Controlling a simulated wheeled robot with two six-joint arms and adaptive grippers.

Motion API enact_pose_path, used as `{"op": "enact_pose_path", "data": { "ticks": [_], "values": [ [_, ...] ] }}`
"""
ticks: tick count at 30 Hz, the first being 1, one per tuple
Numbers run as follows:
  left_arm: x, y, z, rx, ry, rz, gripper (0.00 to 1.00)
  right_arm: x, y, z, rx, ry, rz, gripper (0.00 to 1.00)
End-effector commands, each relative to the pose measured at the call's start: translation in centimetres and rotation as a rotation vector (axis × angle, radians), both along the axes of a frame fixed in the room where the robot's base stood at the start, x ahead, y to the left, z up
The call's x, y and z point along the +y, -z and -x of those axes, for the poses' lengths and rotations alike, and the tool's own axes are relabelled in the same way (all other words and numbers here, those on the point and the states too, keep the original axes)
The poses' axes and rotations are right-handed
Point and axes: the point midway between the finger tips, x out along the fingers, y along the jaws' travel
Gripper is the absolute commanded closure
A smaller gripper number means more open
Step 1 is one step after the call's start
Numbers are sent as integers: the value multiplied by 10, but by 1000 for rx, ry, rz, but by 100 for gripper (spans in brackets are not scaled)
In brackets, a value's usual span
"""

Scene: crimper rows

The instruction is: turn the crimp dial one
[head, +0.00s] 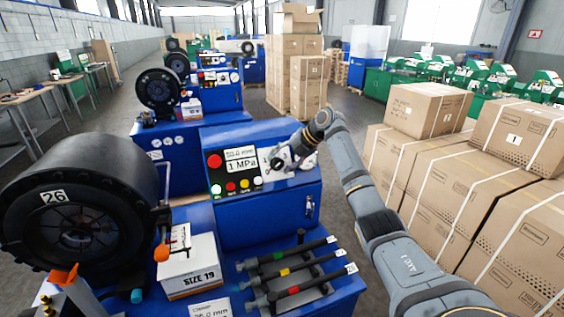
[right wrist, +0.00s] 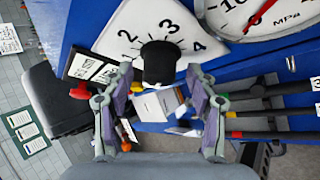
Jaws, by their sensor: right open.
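The crimp dial is a black knob (right wrist: 160,63) on a white plate (right wrist: 135,25) with the numbers 1 to 4 partly showing in the right wrist view. In the head view the plate (head: 265,157) is mostly hidden behind my right gripper (head: 293,158), at the right of the blue control panel. In the right wrist view my right gripper (right wrist: 160,78) is open, with one finger on each side of the knob. I see gaps between fingers and knob; its exact depth is unclear. My left gripper is not in view.
A pressure gauge (right wrist: 265,12) is close by the dial. Black hoses (head: 290,264) lie in front. A SIZE 19 box (head: 188,268) stands left; cartons (head: 445,195) are stacked right.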

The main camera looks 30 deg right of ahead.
Motion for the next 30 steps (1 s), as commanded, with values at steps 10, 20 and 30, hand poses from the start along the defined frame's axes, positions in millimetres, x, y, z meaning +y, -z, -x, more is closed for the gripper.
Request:
{"op": "enact_pose_path", "data": {
  "ticks": [10,20,30],
  "values": [
    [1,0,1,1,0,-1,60,-15,-29,22,-2,2,3,42],
    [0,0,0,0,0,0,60,-38,-81,62,-1,1,1,42],
    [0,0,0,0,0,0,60,-42,-89,68,1,-1,-1,42]
  ]
}}
